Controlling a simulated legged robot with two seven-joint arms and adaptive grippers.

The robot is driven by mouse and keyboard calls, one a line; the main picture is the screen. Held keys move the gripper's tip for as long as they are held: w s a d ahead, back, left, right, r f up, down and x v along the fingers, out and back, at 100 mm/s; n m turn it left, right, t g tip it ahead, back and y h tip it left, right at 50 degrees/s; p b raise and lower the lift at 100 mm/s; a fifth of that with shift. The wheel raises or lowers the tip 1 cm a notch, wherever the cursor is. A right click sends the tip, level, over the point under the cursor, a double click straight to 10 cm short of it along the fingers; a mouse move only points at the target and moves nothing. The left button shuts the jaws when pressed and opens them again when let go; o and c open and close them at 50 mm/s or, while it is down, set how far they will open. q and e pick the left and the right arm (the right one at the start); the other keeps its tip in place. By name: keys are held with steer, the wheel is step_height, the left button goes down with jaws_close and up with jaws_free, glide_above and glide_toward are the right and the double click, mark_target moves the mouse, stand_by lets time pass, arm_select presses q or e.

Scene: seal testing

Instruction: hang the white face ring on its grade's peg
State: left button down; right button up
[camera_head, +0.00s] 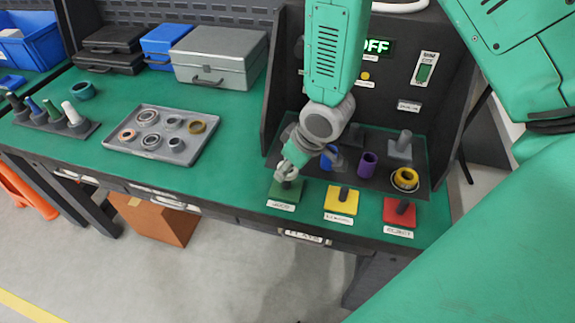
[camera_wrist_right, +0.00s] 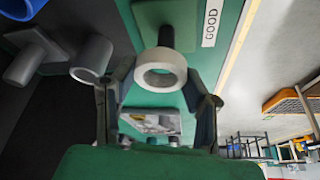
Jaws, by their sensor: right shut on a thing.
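The white face ring (camera_wrist_right: 160,78) is between the fingers of my right gripper (camera_head: 289,170), which is shut on it. In the wrist view the ring faces the camera, with its open hole visible. The dark peg (camera_wrist_right: 166,36) on the green base (camera_wrist_right: 150,14) stands just beyond the ring's upper edge; I cannot tell whether they touch. The label beside this base reads GOOD (camera_wrist_right: 211,24). In the head view the green base (camera_head: 285,193) is right below my right gripper, which partly hides the ring and peg. My left gripper is not in view.
A yellow base (camera_head: 341,200) and a red base (camera_head: 398,212), each with a dark peg, stand to the right. Behind them are a purple ring (camera_head: 367,164), a yellow ring (camera_head: 405,178) and a grey post (camera_head: 400,145). A tray (camera_head: 191,154) of rings lies left.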

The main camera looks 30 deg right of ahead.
steer(key=shift+a, duration=0.1)
steer(key=shift+f, duration=0.15)
steer(key=shift+f+b, duration=0.65)
steer(key=shift+f, duration=0.25)
steer(key=o, duration=1.2)
steer(key=shift+o, duration=0.2)
steer(key=shift+r, duration=0.2)
steer(key=shift+r+p, duration=2.4)
steer(key=shift+p, duration=0.1)
steer(key=shift+f, duration=0.1)
